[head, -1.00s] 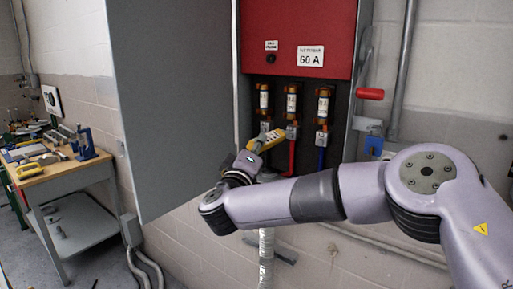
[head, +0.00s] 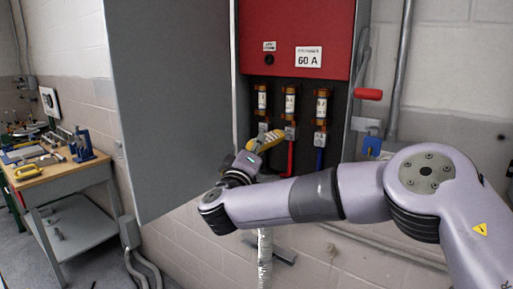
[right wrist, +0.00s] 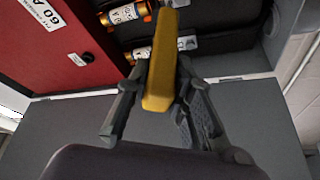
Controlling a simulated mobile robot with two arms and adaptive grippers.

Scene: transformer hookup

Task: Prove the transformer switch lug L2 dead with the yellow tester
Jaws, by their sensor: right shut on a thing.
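My right gripper (head: 250,157) is shut on the yellow tester (head: 268,140) and holds it in front of the open switch box. In the right wrist view the tester (right wrist: 162,70) stands between the two fingers (right wrist: 158,95), pointing toward the fuses. Three lugs sit below three fuses: a left one (head: 263,128), a middle one (head: 290,132) with a red cable, and a right one (head: 320,138) with a blue cable. The tester's far end appears close to the middle lug; I cannot tell whether it touches. The lug labels are too small to read. My left gripper is not in view.
The grey door (head: 175,100) stands open at the left of the box. A red panel marked 60 A (head: 295,35) covers its upper part. A red handle (head: 368,94) and a blue padlock (head: 372,146) are at the right. A workbench (head: 65,170) with tools stands far left.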

